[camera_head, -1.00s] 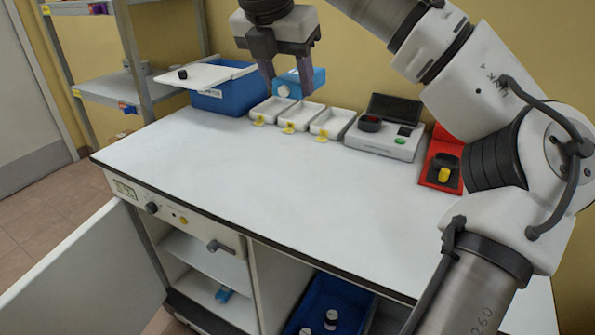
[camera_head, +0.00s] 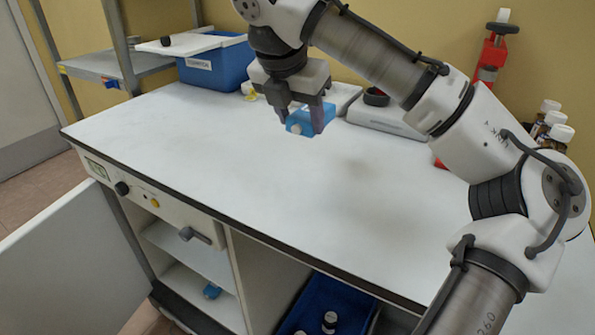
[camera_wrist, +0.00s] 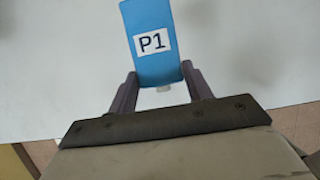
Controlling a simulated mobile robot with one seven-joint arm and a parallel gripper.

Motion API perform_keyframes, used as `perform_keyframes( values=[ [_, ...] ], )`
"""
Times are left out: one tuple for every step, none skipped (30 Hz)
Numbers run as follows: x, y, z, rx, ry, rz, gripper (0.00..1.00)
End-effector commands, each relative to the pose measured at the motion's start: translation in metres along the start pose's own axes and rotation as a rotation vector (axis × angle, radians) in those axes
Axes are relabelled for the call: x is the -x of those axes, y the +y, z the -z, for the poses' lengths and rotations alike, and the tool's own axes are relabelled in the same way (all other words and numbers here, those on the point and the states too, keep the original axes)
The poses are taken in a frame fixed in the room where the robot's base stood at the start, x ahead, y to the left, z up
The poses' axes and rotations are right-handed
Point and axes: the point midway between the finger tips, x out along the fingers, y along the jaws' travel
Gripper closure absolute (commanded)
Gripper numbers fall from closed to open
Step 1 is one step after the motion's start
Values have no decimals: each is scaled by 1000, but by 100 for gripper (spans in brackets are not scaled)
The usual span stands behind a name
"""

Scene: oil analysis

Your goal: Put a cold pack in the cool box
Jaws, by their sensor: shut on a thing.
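My gripper (camera_head: 301,118) is shut on a blue cold pack (camera_head: 300,123) with a white cap. It holds the pack over the white worktop. In the wrist view the pack (camera_wrist: 151,62) shows a white label reading P1, and the fingers (camera_wrist: 160,90) are at the capped end. The cool box (camera_head: 213,68) is a blue box at the back left of the worktop, left of and behind my gripper. Its white lid (camera_head: 185,42) lies askew across the top, with a black knob. The inside of the box is hidden.
White trays and a grey-white device (camera_head: 385,118) stand behind my gripper, partly hidden. Bottles (camera_head: 556,135) and a red stand (camera_head: 489,55) are at the right. Below, the cabinet door (camera_head: 75,265) is open and a small blue item (camera_head: 212,291) lies inside. The worktop's front is clear.

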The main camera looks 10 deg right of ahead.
Motion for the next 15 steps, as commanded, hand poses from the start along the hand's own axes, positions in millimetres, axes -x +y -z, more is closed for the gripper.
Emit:
perform_keyframes(
  values=[
    [-16, 0, 7, 2, 3, -1, 77],
    [-23, 0, 10, 2, 2, -1, 77],
    [-31, 0, 13, 1, 3, -1, 77],
    [-36, 0, 15, 1, 2, -1, 77],
    [-40, 0, 17, 2, 2, -1, 77],
    [-45, 0, 19, 1, 1, -1, 77],
    [-48, 0, 20, 0, 1, -1, 77],
    [-50, 0, 21, 0, 0, -1, 77],
    [-53, 0, 22, -1, -1, -1, 77],
    [-54, 0, 23, -1, -1, -1, 77],
    [-55, 0, 23, -1, -1, -1, 77],
    [-57, 0, 24, -1, -1, 0, 77],
    [-60, 0, 25, -1, 0, 0, 77],
    [-63, 0, 26, -1, 0, 0, 77],
    [-68, 0, 29, 0, 2, -1, 77]
  ],
)
